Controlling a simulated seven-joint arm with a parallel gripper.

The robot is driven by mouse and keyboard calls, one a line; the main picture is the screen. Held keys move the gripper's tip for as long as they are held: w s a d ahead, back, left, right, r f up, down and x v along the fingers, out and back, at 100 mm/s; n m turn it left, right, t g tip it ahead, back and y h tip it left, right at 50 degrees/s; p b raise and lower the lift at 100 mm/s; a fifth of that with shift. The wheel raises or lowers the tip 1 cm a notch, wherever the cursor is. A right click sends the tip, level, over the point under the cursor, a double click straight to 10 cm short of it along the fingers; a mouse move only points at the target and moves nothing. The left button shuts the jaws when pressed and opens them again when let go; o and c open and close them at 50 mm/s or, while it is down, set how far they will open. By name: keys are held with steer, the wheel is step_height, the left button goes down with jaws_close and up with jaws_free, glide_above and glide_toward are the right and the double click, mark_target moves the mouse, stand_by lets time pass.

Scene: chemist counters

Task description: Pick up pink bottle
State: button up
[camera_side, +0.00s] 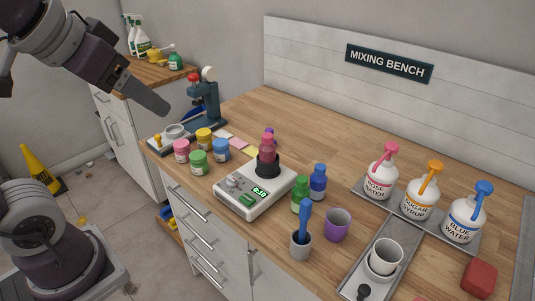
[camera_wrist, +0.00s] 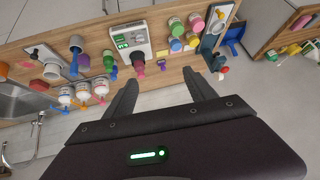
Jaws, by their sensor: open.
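The pink bottle (camera_side: 267,146) stands upright in a black round holder (camera_side: 268,167) on a white scale with a green display (camera_side: 250,195). In the wrist view the pink bottle (camera_wrist: 139,69) shows by the scale (camera_wrist: 133,41), left of the middle between my fingers. My gripper (camera_side: 160,106) hangs in the air at the upper left of the side view, apart from the bottle. In the wrist view my gripper (camera_wrist: 160,80) has its two dark fingers spread, with nothing held between them.
Green (camera_side: 300,194) and blue (camera_side: 318,182) bottles stand right of the scale, and a purple one (camera_side: 270,134) stands behind the pink bottle. Pump bottles (camera_side: 420,198) stand at right. The bench's back middle is clear.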

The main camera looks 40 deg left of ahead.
mark_target(278, 157)
steer(key=w+a+r+t+y, duration=0.1)
steer(key=w+a+r+t, duration=0.15)
steer(key=w, duration=0.45)
steer(key=w+a+r+t+y, duration=0.2)
steer(key=w+a+r, duration=0.2)
steer(key=w, duration=0.2)
steer(key=w+d+m+t+h, duration=0.25)
steer(key=w+m+h, duration=0.3)
steer(key=w, duration=0.55)
steer(key=s+d+f+m+g+h, duration=0.1)
steer(key=f+h, duration=0.2)
steer(key=f, duration=0.6)
steer(key=s+d+f+m+g+h, duration=0.1)
steer(key=d+f+m+g+h, duration=0.1)
steer(key=f, duration=0.7)
steer(key=d+f+m+g+h, duration=0.1)
steer(key=f+h, duration=0.3)
steer(key=f, duration=0.6)
steer(key=shift+s+d+f+g, duration=0.1)
steer(key=shift+s+d+g, duration=0.35)
steer(key=shift+d, duration=0.2)
steer(key=x, duration=0.5)
steer(key=r+x, duration=0.1)
steer(key=x, duration=0.1)
steer(key=shift+w, duration=0.5)
jaws_close()
